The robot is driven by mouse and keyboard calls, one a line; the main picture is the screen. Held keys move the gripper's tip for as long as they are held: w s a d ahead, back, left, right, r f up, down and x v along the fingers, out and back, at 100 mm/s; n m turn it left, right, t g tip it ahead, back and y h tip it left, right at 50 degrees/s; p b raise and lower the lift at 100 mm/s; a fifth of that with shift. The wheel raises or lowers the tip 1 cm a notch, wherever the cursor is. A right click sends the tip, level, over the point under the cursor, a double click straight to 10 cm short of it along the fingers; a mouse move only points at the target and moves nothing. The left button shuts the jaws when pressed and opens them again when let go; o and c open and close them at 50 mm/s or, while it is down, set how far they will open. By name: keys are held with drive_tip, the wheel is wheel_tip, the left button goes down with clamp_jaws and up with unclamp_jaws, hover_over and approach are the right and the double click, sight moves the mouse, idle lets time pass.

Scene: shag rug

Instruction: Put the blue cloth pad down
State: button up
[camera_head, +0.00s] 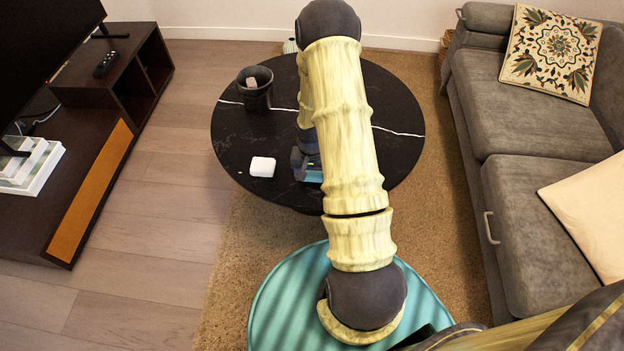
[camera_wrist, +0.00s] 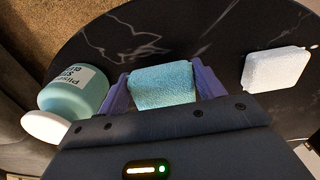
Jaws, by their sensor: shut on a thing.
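The blue cloth pad (camera_wrist: 163,88) is between the two purple fingers of my gripper (camera_wrist: 162,84) in the wrist view, with a finger against each side. My gripper is shut on it. In the head view my gripper (camera_head: 305,163) is low at the round black table (camera_head: 390,150), and a strip of the pad (camera_head: 313,176) shows beside it; my arm hides part of that area. I cannot tell whether the pad touches the tabletop.
A white pad (camera_wrist: 275,68) lies on the table, right of my gripper in the wrist view and left of it in the head view (camera_head: 262,166). A teal jar (camera_wrist: 75,90) with a white lid is close on the other side. A dark cup (camera_head: 256,90) stands farther back.

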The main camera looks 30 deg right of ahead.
sight(312, 180)
drive_tip(key=shift+d+f+b, duration=0.1)
drive_tip(key=shift+f+b, duration=0.2)
drive_tip(key=shift+f, duration=1.2)
drive_tip(key=shift+f, duration=0.15)
drive_tip(key=o, duration=1)
wheel_tip(312, 180, up, 12)
drive_tip(key=p, duration=0.3)
drive_tip(key=shift+r, duration=0.2)
